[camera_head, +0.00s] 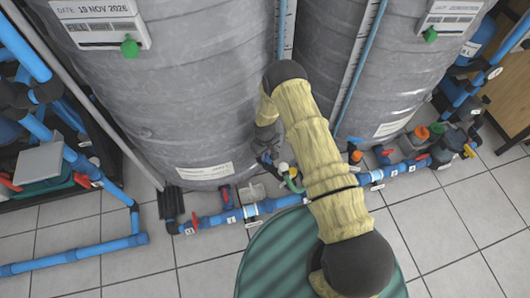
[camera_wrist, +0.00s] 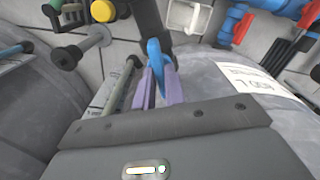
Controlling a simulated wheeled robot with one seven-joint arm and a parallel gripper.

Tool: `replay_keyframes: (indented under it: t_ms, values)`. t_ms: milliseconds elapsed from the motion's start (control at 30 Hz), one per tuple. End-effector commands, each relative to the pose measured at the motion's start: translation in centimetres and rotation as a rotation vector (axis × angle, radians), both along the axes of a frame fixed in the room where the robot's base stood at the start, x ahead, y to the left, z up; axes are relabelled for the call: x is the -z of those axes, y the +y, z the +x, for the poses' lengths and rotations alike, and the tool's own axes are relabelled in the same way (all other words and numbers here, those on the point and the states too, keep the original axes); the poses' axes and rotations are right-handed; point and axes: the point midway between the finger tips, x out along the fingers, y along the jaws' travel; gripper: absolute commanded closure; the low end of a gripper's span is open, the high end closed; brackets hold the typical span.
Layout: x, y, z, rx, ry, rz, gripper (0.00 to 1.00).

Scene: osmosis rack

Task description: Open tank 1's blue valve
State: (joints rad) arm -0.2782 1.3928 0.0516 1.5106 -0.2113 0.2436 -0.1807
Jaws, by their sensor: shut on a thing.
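The blue valve handle (camera_wrist: 154,49) shows in the wrist view, in front of a dark valve body (camera_wrist: 150,18). The purple fingers of my gripper (camera_wrist: 157,82) are shut on this handle, one on each side of it. In the head view my arm reaches over to the foot of the left grey tank (camera_head: 190,90), and the gripper and the handle are mostly hidden behind it there. A second grey tank (camera_head: 415,75) stands to the right. I cannot read a tank number.
A blue pipe (camera_head: 207,220) with red-handled valves runs along the tiled floor before the tanks. A yellow knob (camera_wrist: 102,11) and a grey bolt-like fitting (camera_wrist: 85,45) are close left of my gripper. A green ribbed lid (camera_head: 270,255) lies under my arm.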

Motion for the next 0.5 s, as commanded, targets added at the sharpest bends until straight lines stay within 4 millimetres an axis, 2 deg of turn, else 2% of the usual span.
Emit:
replay_keyframes:
  t_ms: [200, 500]
  values:
    - [-0.05, 0.04, 0.02, -0.081, -0.001, 0.001, 1.00]
    - [-0.04, 0.04, 0.02, -0.103, -0.001, 0.001, 1.00]
